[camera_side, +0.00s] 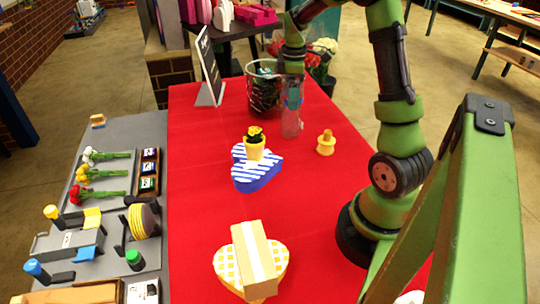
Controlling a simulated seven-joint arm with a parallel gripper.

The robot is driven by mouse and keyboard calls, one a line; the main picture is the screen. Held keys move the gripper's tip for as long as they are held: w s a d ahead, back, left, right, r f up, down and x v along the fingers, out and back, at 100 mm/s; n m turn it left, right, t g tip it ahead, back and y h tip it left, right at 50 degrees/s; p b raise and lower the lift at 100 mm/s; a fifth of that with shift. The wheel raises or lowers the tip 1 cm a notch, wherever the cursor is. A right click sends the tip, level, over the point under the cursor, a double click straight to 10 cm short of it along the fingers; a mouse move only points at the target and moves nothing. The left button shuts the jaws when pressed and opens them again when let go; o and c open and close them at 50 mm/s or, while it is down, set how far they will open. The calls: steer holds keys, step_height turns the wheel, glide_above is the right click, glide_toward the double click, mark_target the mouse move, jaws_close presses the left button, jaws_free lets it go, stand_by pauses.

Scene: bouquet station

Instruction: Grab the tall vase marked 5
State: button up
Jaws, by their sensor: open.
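A tall, clear vase (291,124) stands upright on the red table, toward the far end. No number on it can be read at this size. My green gripper (292,92) points down at the top of the vase. It is open, with its fingers at or around the vase's upper part. Glass and fingers overlap here, so I cannot tell whether they touch.
A yellow spool-like object (326,143) is to the right. A blue-striped heart box (257,170) bears a small potted plant (255,145). A black sign (210,68) stands at left.

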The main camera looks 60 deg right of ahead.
jaws_close()
steer(key=shift+r, duration=0.1)
stand_by(0.4)
steer(key=shift+r, duration=0.15)
